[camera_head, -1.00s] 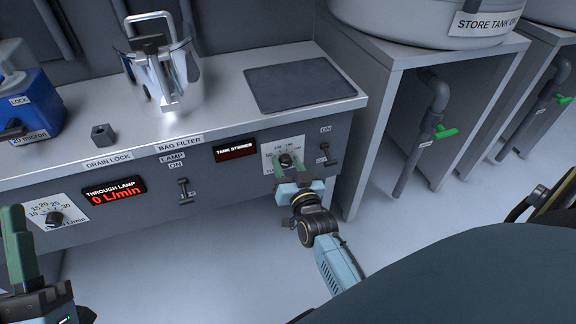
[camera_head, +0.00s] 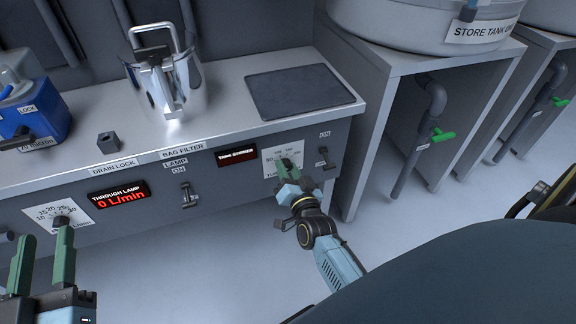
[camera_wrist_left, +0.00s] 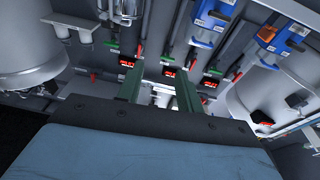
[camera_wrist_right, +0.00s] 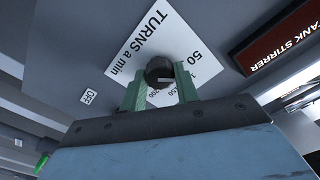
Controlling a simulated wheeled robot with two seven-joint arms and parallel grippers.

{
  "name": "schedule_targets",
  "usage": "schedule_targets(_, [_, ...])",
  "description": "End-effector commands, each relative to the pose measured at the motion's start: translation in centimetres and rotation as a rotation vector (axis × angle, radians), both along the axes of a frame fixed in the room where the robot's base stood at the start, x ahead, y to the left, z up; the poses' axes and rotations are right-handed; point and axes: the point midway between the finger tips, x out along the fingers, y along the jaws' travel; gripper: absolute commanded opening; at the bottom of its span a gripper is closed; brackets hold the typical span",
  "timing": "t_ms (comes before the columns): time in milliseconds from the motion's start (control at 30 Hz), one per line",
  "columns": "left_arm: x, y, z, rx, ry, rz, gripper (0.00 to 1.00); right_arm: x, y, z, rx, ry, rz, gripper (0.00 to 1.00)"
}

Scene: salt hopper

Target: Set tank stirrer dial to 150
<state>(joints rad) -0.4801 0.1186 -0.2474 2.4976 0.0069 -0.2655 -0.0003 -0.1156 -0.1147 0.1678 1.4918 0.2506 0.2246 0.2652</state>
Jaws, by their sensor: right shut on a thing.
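The tank stirrer dial is a black knob (camera_wrist_right: 159,71) on a white scale plate (camera_wrist_right: 150,45) marked "TURNS a min". In the head view the plate (camera_head: 271,160) sits on the bench's front panel, right of the dark "TANK STIRRER" display (camera_head: 237,155). My right gripper (camera_head: 284,166) is at the dial; in the right wrist view its green fingers (camera_wrist_right: 160,85) are shut on the knob, one on each side. The knob's pointer setting cannot be read. My left gripper (camera_head: 42,260) is open and empty at the lower left, its fingers apart in the left wrist view (camera_wrist_left: 160,90).
A switch (camera_head: 323,157) stands right of the dial. The lamp switch (camera_head: 187,190), the "0 L/min" display (camera_head: 119,195) and another dial (camera_head: 62,221) are further left. A metal jug (camera_head: 170,85) and dark mat (camera_head: 303,87) are on the bench top.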

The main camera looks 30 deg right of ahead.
Motion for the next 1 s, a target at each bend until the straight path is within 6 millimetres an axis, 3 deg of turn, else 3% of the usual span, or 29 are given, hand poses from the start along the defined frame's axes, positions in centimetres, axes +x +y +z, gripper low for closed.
schedule_targets(200, [0.1, 0.8, -4.1, 0.076, 0.25, 0.019, 0.36, 0.0, 0.0, 0.1, 0.2, -0.046, 0.002, 0.08])
schedule_targets(400, [-0.5, 1.4, -6.6, 0.119, 0.397, 0.028, 0.36, 0.0, 0.0, 0.0, 0.384, -0.091, 0.001, 0.08])
schedule_targets(667, [-1.0, 1.8, -8.0, 0.142, 0.48, 0.034, 0.36, 0.0, -0.1, -0.1, 0.622, -0.147, 0.0, 0.08])
schedule_targets(1000, [-0.9, 1.7, -7.8, 0.137, 0.463, 0.033, 0.36, -0.1, -0.1, -0.2, 0.871, -0.208, 0.0, 0.08])
